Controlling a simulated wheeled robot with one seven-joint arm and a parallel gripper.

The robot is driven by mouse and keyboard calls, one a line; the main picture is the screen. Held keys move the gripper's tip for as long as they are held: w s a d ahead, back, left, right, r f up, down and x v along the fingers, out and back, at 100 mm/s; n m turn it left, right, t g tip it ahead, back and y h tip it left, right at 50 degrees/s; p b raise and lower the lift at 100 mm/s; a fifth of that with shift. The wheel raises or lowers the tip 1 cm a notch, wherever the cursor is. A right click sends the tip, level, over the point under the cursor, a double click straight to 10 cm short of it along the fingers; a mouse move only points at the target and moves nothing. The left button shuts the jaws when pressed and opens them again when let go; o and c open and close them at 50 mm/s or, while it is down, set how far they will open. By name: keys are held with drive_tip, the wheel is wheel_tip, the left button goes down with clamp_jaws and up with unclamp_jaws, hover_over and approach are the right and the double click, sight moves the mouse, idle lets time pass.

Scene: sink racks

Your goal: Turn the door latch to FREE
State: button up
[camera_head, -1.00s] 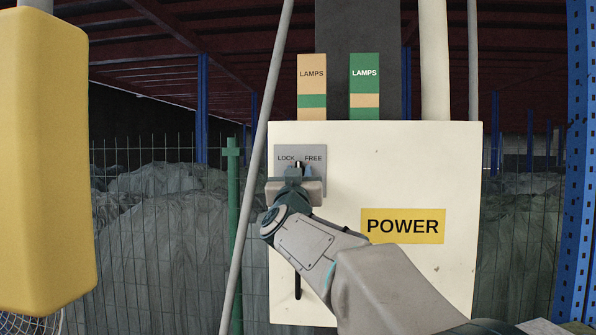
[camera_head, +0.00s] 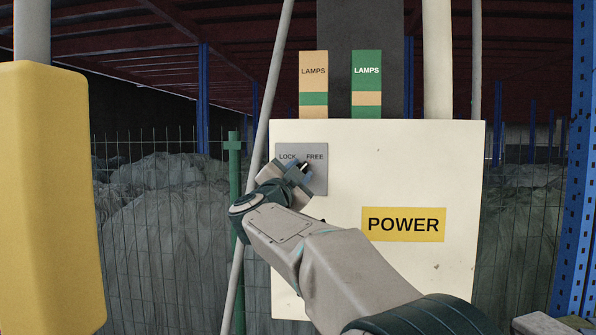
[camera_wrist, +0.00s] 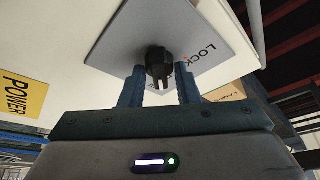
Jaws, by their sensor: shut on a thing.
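The door latch is a black knob (camera_head: 305,167) on a grey plate (camera_head: 318,184) marked LOCK on the left and FREE on the right. The plate is at the upper left of the cream panel door (camera_head: 340,145). In the head view the knob's top leans right, toward the word FREE. My gripper (camera_head: 299,173) is shut on the knob, tilted to the right. In the wrist view the knob (camera_wrist: 159,62) sits between the two fingers of my gripper (camera_wrist: 160,84). My gripper hides the knob's lower part in the head view.
A yellow POWER label (camera_head: 403,224) is on the panel, right of my arm. Two LAMPS tags (camera_head: 313,72) (camera_head: 366,72) stand above it. A yellow padded post (camera_head: 48,190) is close at the left. A thin grey pole (camera_head: 263,110) leans beside the panel.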

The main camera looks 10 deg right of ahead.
drive_tip(key=shift+m, duration=0.4)
drive_tip(key=o, duration=1)
drive_tip(key=b+v, duration=0.4)
drive_tip(key=v, duration=0.9)
drive_tip(key=shift+s+a, duration=0.25)
drive_tip(key=shift+a, duration=0.1)
